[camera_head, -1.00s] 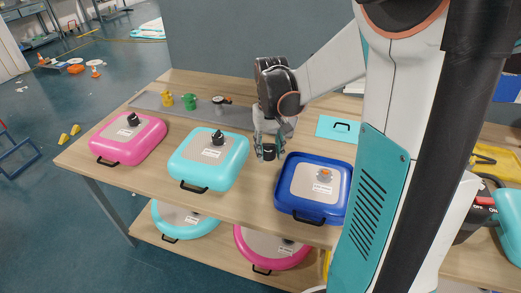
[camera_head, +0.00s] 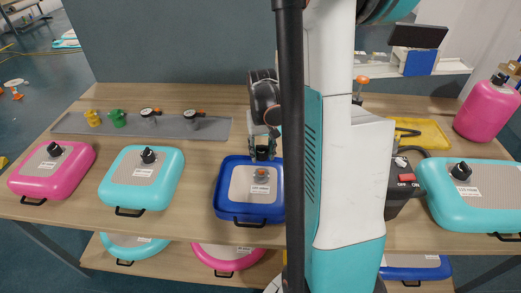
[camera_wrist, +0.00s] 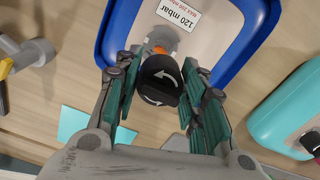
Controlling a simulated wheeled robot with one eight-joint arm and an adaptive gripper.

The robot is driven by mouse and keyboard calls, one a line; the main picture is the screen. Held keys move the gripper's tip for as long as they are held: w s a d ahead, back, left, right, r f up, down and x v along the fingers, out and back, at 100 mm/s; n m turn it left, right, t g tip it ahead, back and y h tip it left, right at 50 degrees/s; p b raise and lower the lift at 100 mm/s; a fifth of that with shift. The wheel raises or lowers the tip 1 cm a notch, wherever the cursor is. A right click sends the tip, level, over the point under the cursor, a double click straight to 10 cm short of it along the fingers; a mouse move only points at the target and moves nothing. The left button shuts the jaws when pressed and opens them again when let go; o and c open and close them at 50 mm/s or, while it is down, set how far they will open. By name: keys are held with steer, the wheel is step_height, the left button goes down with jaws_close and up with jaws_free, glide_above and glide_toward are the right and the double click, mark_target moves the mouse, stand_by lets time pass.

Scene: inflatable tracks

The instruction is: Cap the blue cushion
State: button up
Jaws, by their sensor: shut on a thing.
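The blue cushion (camera_head: 249,213) lies on the table, with a grey top panel and an orange valve (camera_head: 261,173) on it. My gripper (camera_head: 262,152) is over the cushion's far edge, just behind the valve in the picture. It is shut on a black cap (camera_wrist: 159,80) with white curved arrows, between its teal-padded fingers. In the wrist view the blue cushion (camera_wrist: 232,62) is beyond the cap. The cap hides most of the orange valve (camera_wrist: 160,48) there, so I cannot tell whether they touch.
A turquoise cushion (camera_head: 125,190) and a pink cushion (camera_head: 70,178), both with black caps, lie to the left. A grey strip (camera_head: 215,130) behind holds several fittings. A turquoise cushion (camera_head: 450,215), yellow tray (camera_head: 430,130) and pink canister (camera_head: 485,108) are on the right.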

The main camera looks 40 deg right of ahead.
mark_target(263, 171)
steer(key=shift+f+b, duration=2.55)
steer(key=shift+f, duration=0.4)
steer(key=shift+f+b, duration=2)
steer(key=shift+f, duration=0.05)
steer(key=n, duration=0.4)
steer(key=shift+d+n, duration=0.1)
steer(key=shift+n, duration=0.5)
steer(key=n+b, duration=0.1)
steer(key=n, duration=0.1)
steer(key=shift+n, duration=1.6)
